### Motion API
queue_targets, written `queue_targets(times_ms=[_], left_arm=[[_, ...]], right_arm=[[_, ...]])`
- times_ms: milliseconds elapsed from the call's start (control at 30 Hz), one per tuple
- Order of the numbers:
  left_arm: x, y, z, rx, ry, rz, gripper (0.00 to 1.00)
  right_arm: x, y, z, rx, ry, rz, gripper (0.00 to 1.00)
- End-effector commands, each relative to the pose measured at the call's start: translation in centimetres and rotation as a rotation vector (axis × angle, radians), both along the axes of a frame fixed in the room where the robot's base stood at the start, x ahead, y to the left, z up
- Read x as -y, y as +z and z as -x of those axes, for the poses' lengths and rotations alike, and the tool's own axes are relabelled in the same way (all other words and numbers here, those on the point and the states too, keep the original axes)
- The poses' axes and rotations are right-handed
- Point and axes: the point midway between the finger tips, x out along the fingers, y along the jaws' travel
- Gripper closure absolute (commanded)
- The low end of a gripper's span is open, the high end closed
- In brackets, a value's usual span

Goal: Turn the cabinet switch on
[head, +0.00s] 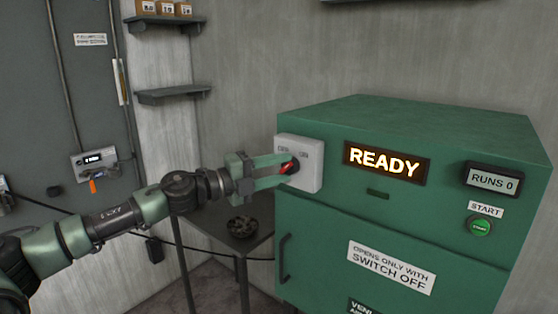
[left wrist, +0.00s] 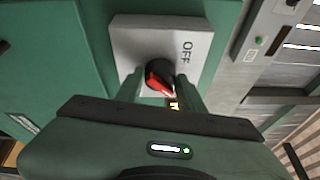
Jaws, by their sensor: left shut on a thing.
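The cabinet switch is a red and black rotary knob (head: 289,166) on a pale plate (head: 311,163) at the upper left of the green cabinet's front (head: 320,215). The red knob also shows in the left wrist view (left wrist: 158,84), with the word OFF on the plate (left wrist: 140,38) beside it. My left gripper (head: 283,170) is at the knob, its two fingers shut on either side of it. The fingers hide part of the knob and plate. The sign on the cabinet (head: 387,161) is lit and reads READY. My right gripper is not in view.
A counter (head: 493,180) reads RUNS 0, above a green START button (head: 479,227). A label (head: 391,268) reads OPENS ONLY WITH SWITCH OFF, right of the door handle (head: 283,258). A small table with a dark bowl (head: 242,227) stands left of the cabinet, below my left arm.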

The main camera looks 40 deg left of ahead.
Motion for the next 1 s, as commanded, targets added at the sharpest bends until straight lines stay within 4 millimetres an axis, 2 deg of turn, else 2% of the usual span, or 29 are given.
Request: queue_targets(times_ms=[33,233,767,800,833,867,1000], left_arm=[[0.11,0.25,0.04,0.0,-0.003,-0.021,1.0],[0.12,0.05,0.04,0.003,-0.004,-0.081,1.0],[0.21,-0.26,0.07,0.004,-0.006,-0.104,1.0],[0.22,-0.27,0.07,0.004,-0.006,-0.103,0.53],[0.21,-0.26,0.06,0.004,-0.006,-0.103,0.45],[0.2,-0.25,0.06,0.004,-0.005,-0.102,0.4],[0.13,-0.13,0.04,0.005,-0.003,-0.1,0.4]], right_arm=[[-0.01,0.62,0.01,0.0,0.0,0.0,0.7],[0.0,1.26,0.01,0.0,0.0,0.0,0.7],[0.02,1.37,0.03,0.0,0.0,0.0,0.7],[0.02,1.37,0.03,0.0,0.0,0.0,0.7],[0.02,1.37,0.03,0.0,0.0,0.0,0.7],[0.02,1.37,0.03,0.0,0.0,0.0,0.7],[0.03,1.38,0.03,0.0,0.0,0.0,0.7]])
